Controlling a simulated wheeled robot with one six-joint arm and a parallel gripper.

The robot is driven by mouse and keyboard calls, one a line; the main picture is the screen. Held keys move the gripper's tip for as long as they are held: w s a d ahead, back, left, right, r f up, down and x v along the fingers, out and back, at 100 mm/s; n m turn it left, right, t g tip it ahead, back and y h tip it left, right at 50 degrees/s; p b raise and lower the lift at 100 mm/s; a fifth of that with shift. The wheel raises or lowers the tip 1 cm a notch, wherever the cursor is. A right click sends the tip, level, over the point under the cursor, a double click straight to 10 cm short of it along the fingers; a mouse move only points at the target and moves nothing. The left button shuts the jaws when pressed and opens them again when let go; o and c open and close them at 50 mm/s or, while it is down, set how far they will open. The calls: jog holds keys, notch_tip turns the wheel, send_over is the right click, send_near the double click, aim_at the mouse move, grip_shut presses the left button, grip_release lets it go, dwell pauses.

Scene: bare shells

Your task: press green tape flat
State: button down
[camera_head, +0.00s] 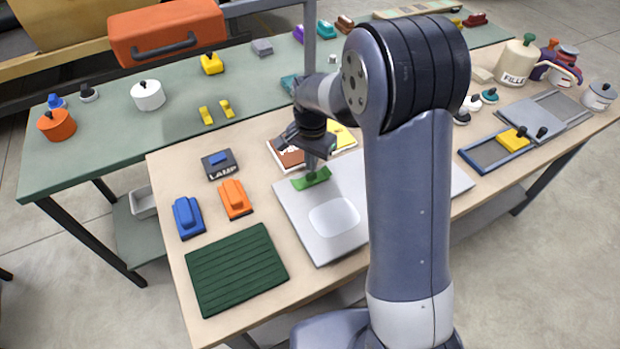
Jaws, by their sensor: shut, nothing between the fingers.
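The green tape (318,180) is a short strip at the upper left edge of a light grey panel (295,218) on the wooden table. My gripper (311,172) points down over the tape, with its tips at or just above it. Its fingers are shut with nothing between them. I cannot tell for sure whether the tips touch the tape. The tape looks slightly uneven, and part of it is hidden by my fingers. My arm hides the middle of the panel.
Left of the panel are a dark green ribbed mat (236,269), an orange block (235,198), a blue block (188,216) and a dark labelled box (219,164). Brown and yellow pieces lie behind my gripper. A green table (120,130) with several items stands behind.

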jog(key=shift+f+b, duration=0.55)
jog(key=shift+f, duration=0.3)
dwell(1.3)
notch_tip(320, 180, up, 7)
jog(key=p, duration=0.5)
dwell(0.4)
notch_tip(320, 180, down, 7)
jog(key=b, duration=0.5)
dwell(0.5)
